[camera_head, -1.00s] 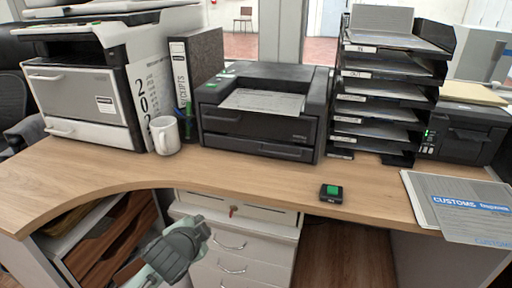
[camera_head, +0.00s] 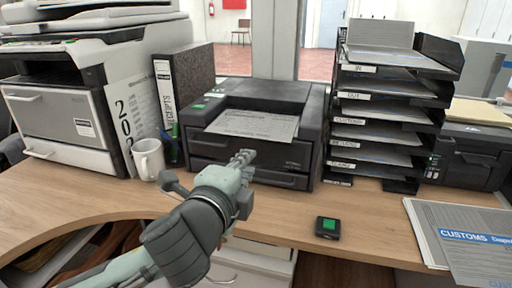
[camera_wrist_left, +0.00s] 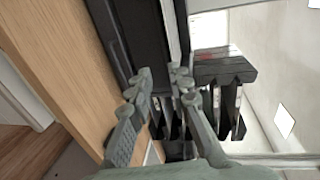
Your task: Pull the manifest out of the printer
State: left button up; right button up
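The manifest, a printed sheet (camera_head: 254,124), lies on top of the black printer (camera_head: 207,146), in its recessed top tray. My left gripper (camera_head: 243,158) reaches up from the lower left, its fingertips just in front of the printer's front face and below the sheet. In the left wrist view, its two fingers (camera_wrist_left: 161,73) stand apart with a gap between the tips and nothing held. The dark printer body (camera_wrist_left: 137,30) is beyond them. The sheet cannot be made out clearly there. My right gripper is not in view.
A white mug (camera_head: 148,160) and a receipts binder (camera_head: 186,78) stand left of the printer, beside a large copier (camera_head: 75,118). A labelled tray stack (camera_head: 377,108) is close on the right. A small device with a green button (camera_head: 328,228) and customs folders (camera_head: 465,240) lie on the counter.

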aim_at(262, 138)
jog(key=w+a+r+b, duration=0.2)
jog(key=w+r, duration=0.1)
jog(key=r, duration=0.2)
pick_arm(q)
jog(key=shift+w+r+p+x, duration=0.1)
jog(key=shift+r+p+x, duration=0.2)
jog(key=shift+x, duration=1.5)
jog(key=shift+w+r+p+x, duration=0.1)
jog(key=shift+r+p+x, duration=0.25)
jog(key=shift+x, duration=1.5)
jog(key=shift+r+p+x, duration=0.15)
jog(key=shift+r+x, duration=0.25)
jog(key=shift+x, duration=1.4)
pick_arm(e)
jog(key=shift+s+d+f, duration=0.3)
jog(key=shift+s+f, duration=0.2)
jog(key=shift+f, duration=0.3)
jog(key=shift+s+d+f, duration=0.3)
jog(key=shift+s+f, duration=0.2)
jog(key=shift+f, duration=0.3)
pick_arm(q)
jog(key=shift+c, duration=0.5)
grip_shut()
